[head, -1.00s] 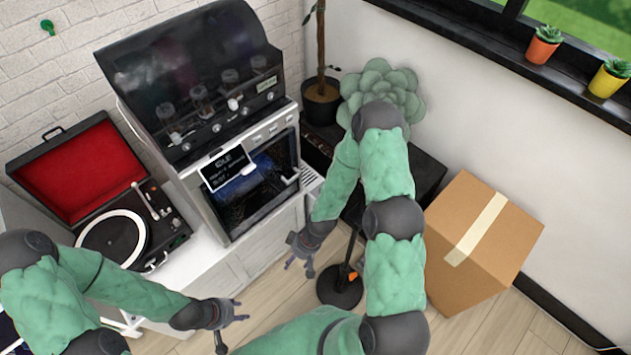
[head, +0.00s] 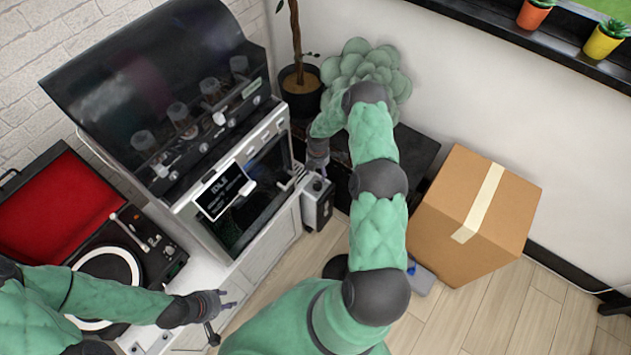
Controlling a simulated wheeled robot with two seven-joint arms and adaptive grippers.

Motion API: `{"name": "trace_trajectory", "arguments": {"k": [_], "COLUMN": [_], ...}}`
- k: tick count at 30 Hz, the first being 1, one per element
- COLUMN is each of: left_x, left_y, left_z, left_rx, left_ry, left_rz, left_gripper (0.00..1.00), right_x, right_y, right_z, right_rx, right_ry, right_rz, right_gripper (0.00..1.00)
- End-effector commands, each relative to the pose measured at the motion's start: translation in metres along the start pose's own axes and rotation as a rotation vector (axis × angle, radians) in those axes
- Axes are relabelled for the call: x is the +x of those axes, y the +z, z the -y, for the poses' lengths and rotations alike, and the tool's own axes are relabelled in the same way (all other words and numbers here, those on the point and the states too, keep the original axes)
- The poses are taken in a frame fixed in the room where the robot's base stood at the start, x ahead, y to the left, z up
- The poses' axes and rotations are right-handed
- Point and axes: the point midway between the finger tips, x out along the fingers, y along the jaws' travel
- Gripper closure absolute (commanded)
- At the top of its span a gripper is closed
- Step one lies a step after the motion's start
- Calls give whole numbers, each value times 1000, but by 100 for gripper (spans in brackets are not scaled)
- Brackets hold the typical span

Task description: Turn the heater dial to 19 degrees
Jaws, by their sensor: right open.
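A small grey box (head: 317,205) stands beside the oven's right side, with a dark round knob (head: 317,185) on top. It may be the heater with its dial; no degree marks are readable. My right gripper (head: 317,168) is just above the knob, pointing down. It is open, small in view, and I cannot tell whether its fingers touch the knob. My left gripper (head: 222,316) is open and empty, low in front of the white cabinet, well away from the box.
A steel oven (head: 195,215) with a raised dark hood and an "IDLE" sign (head: 222,190) stands left of the box. A record player (head: 105,262) is further left. A potted plant (head: 301,85) stands behind, and a cardboard box (head: 450,225) is on the floor at right.

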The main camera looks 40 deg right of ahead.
Motion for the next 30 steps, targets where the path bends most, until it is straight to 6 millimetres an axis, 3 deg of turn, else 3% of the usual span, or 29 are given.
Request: {"name": "trace_trajectory", "arguments": {"k": [6,15,29,30], "left_x": [17,33,36,36], "left_y": [-1,-2,-2,-2], "left_z": [6,12,13,13], "left_rx": [0,0,0,0], "left_ry": [0,0,0,0], "left_rz": [0,0,-1,-1], "left_gripper": [60,60,60,60], "right_x": [43,86,96,96], "right_y": [-2,-2,-1,-1], "right_z": [1,1,0,0], "right_rx": [0,2,2,2], "right_ry": [-2,-1,1,1], "right_rz": [-2,-2,-1,-1], "right_gripper": [37,37,37,42]}}
